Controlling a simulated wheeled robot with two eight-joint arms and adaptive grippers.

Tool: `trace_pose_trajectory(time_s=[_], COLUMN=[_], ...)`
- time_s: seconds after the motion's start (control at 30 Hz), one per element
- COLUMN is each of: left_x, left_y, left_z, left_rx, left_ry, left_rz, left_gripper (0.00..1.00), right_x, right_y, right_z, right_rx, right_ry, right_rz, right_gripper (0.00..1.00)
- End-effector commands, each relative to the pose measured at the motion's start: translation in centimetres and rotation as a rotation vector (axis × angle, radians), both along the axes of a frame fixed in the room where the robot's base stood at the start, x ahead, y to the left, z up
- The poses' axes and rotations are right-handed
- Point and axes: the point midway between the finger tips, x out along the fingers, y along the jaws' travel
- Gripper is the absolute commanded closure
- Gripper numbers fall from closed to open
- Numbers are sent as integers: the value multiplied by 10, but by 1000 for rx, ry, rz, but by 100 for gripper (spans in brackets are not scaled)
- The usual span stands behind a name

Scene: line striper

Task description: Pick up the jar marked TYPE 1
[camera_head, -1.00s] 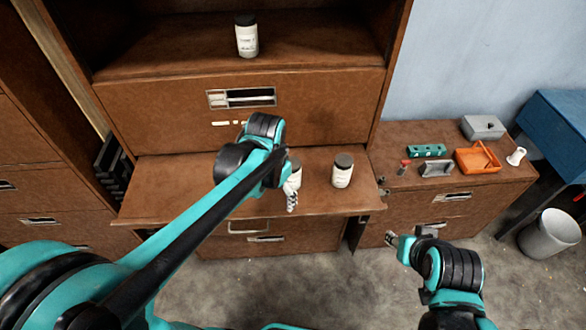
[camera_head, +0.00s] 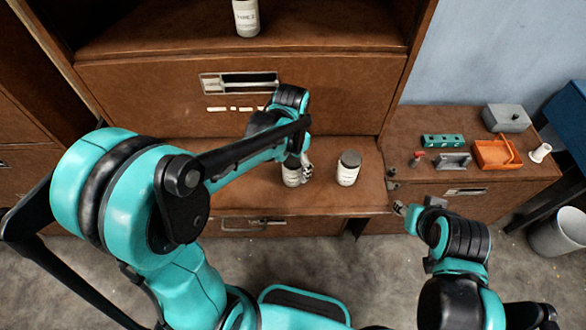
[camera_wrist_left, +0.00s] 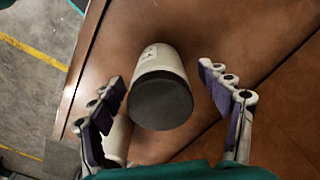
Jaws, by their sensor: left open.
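Two white jars with dark lids stand on the pull-out shelf, a left jar (camera_head: 291,174) and a right jar (camera_head: 348,168). A third jar (camera_head: 246,17) stands on the upper shelf, its label seeming to read TYPE 2. The lower jars' labels are too small to read. My left gripper (camera_head: 306,168) is beside the left jar, partly hidden by its arm. In the left wrist view its open fingers (camera_wrist_left: 168,100) are on either side of an upright jar (camera_wrist_left: 162,92), with gaps. My right gripper (camera_head: 401,209) is low at the right, away from the jars.
The pull-out shelf (camera_head: 250,205) has a front edge above the floor. The right cabinet (camera_head: 455,176) bears a green block (camera_head: 443,141), a grey holder (camera_head: 453,162), an orange tray (camera_head: 497,153) and a grey box (camera_head: 506,117). Another whitish object (camera_wrist_left: 117,140) is partly behind a left finger.

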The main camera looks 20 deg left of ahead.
Motion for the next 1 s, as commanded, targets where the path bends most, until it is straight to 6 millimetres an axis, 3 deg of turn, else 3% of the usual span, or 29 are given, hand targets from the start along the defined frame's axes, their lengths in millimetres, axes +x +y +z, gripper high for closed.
trace_pose_trajectory(time_s=[0.2, 0.47, 0.73, 1.0], left_x=[2, 1, 1, 1], left_y=[-2, -2, -2, -2], left_z=[-29, -31, -31, -29], left_rx=[0, 0, 0, 0], left_ry=[0, 0, 0, 0], left_rz=[0, 0, 0, 0], left_gripper=[23, 23, 92, 95], right_x=[0, 0, 0, 0], right_y=[0, 0, 0, 0], right_z=[-7, -7, -7, -6], right_rx=[0, 0, 0, 0], right_ry=[0, 0, 0, 0], right_rz=[0, 0, 0, 0], right_gripper=[60, 60, 60, 60])
